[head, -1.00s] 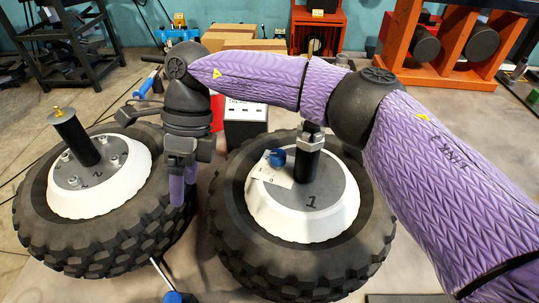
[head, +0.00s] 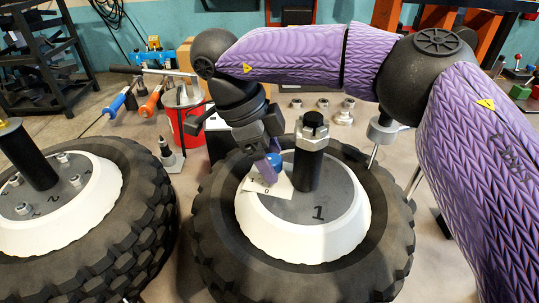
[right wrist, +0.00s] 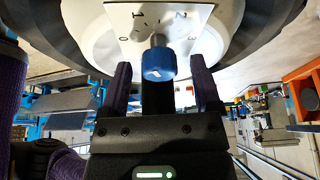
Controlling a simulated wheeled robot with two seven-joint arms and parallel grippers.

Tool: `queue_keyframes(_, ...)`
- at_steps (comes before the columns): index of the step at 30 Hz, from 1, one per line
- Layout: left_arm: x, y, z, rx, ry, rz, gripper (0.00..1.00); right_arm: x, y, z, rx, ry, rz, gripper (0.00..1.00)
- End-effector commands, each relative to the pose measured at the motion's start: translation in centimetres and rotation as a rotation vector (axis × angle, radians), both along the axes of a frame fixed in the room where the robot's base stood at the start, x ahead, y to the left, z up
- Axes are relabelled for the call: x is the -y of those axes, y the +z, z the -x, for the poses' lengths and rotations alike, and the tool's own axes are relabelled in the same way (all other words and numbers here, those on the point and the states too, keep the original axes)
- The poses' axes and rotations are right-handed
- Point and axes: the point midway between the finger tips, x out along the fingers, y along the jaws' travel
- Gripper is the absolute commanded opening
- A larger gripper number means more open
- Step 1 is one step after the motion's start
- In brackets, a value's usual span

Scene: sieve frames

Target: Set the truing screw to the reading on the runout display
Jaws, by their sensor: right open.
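The blue knob of the truing screw (head: 275,160) stands on a white marked dial plate (head: 262,188) on the hub of the wheel numbered 1 (head: 318,212). My right gripper (head: 268,168) is at the knob, its fingers partly covering it in the head view. In the right wrist view the blue knob (right wrist: 158,62) with a pale mark sits between the two open fingers, with a gap on each side. The dial plate (right wrist: 180,25) there shows tick marks and digits, partly hidden by the knob. I cannot make out a runout display reading. My left gripper is out of view.
A black post with a metal nut (head: 309,150) rises from the hub close to the right of my gripper. A second tyre (head: 140,215) lies at the left.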

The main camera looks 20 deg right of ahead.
Motion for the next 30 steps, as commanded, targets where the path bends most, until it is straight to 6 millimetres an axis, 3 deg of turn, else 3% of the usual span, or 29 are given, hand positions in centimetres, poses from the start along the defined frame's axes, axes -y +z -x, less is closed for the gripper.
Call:
queue_keyframes(3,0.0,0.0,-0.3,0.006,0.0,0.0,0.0,0.0,0.0,0.0,0.0,0.0,-0.001,0.79)
queue_keyframes(12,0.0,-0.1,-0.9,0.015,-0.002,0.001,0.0,0.0,0.0,0.0,0.0,0.0,-0.001,0.16)
queue_keyframes(15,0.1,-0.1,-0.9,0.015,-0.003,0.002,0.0,0.0,0.0,0.0,0.0,0.0,-0.001,0.0)
queue_keyframes(20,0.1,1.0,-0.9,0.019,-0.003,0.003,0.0,-0.1,0.5,0.0,0.0,-0.05,-0.003,0.0)
queue_keyframes(25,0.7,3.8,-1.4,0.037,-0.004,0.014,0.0,0.0,0.8,-0.1,-0.001,-0.284,-0.005,0.0)
queue_keyframes(30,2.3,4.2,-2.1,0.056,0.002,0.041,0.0,0.0,0.3,-0.2,0.001,-0.398,-0.002,0.0)
